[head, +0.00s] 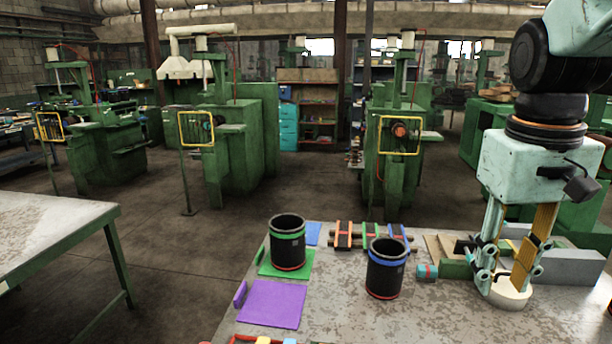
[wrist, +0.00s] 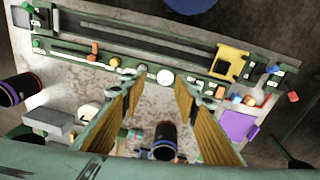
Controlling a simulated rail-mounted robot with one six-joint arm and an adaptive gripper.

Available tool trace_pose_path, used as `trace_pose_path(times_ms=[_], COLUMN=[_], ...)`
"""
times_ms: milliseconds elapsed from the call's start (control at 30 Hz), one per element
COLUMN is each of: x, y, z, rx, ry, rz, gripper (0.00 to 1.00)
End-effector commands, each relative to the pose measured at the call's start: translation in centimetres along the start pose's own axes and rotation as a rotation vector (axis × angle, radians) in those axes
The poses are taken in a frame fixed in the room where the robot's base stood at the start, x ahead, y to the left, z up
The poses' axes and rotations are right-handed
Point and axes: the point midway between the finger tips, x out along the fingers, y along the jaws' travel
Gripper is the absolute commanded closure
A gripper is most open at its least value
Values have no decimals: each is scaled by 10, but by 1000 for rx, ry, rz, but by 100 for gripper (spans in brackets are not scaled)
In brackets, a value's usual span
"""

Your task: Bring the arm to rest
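My gripper (head: 507,272) points down over the right part of the workbench in the head view. Its two fingers also show in the wrist view (wrist: 163,80), spread wide apart with nothing pinched between them. A black cylinder with a green band (head: 288,243) stands upright on a green mat at the bench's left. A black cylinder with a blue band (head: 386,269) stands upright to its right, apart from my gripper. In the wrist view a dark cylinder (wrist: 165,140) shows below, between the fingers in the picture.
A purple mat (head: 272,304) and a blue mat (head: 313,233) lie at the bench's left. A rack with coloured bands (head: 370,236) is behind the cylinders. A pale round piece (head: 507,294) is close by my fingertips. Another table (head: 50,225) stands at the left, with open floor between.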

Motion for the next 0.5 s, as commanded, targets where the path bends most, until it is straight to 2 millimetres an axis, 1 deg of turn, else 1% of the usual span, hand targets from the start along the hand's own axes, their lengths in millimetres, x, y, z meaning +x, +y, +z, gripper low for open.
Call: trace_pose_path(times_ms=[100, 500], x=[-7, -22], y=[-12, -48], z=[14, 61], rx=[-6, -20], ry=[26, 103], rz=[-3, -21], gripper=[72, 72])
